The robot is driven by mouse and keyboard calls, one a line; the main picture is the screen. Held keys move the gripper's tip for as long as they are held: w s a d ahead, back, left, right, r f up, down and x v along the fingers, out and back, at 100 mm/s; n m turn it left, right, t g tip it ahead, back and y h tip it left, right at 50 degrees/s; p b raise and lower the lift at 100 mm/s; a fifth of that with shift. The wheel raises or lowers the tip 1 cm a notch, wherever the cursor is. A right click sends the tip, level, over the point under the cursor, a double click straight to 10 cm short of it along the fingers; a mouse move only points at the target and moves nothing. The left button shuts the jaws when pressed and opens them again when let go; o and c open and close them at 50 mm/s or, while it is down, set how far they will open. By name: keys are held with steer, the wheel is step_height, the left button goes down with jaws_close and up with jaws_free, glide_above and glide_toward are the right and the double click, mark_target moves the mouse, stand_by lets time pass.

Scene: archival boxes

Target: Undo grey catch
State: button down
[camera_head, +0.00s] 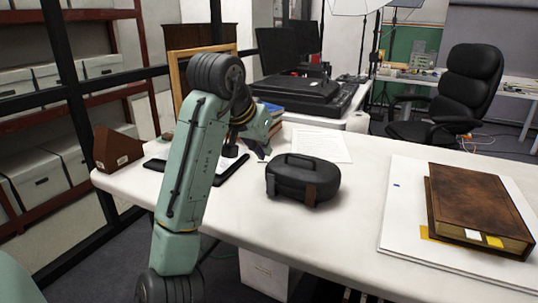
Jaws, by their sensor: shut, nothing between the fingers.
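A small black case (300,182) with a top handle (299,160) stands on the white table, its lid closed. Its front side carries a brownish catch or strap (310,194). A darker, greyish catch seems to sit at the left of the front (271,184), but it is too small to be sure. My gripper (262,153) is at the end of my green arm, behind and to the left of the case. It is small and partly hidden by my arm. It is shut, empty and apart from the case.
A large brown book (475,205) lies on a white board (400,215) at the right. A paper sheet (320,145) lies behind the case. A dark tray or frame (235,168) is left of it. A brown wedge-shaped box (117,148) stands at the left end. Bare table surrounds the case's front.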

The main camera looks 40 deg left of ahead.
mark_target(279, 169)
steer(key=x, duration=0.8)
steer(key=shift+w+f, duration=0.2)
steer(key=shift+f, duration=0.1)
